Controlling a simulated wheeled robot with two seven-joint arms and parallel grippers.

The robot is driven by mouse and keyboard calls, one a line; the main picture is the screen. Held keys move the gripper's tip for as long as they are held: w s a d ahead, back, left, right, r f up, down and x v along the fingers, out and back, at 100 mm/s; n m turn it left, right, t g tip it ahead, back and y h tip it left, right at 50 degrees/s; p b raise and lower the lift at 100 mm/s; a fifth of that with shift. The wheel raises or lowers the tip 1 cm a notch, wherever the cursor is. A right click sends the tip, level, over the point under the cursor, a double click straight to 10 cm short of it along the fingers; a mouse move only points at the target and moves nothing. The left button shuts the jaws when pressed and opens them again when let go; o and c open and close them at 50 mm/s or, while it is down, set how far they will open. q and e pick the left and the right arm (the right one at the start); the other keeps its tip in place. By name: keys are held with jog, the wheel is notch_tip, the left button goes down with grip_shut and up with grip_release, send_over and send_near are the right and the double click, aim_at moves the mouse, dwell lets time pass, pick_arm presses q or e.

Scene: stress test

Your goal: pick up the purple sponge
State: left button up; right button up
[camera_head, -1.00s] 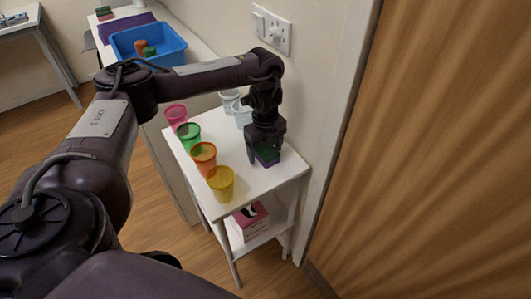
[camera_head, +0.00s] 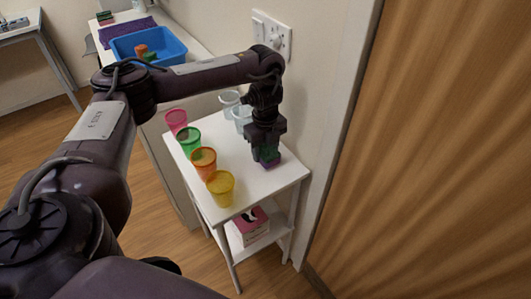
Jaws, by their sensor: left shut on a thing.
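The purple sponge (camera_head: 270,163), with a green layer above the purple, is at the right side of the small white table (camera_head: 281,180), near the wall. My left gripper (camera_head: 267,154) points down from above and is shut on the sponge, with a finger on either side. The gripper hides part of the sponge. I cannot tell whether the sponge's underside still touches the tabletop. My right gripper is not in view.
Pink (camera_head: 176,120), green (camera_head: 189,141), orange (camera_head: 203,161) and yellow (camera_head: 221,187) cups line the table's left side. Clear cups (camera_head: 230,100) stand behind. A pink box (camera_head: 250,222) is on the lower shelf. A blue bin (camera_head: 172,44) stands farther back. The wall is close on the right.

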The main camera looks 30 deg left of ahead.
aim_at(266, 149)
pick_arm(q)
notch_tip(266, 149, up, 18)
jog(key=p, duration=0.6)
jog(key=o, duration=0.4)
jog(key=shift+d, duration=0.1)
jog(key=c, duration=0.3)
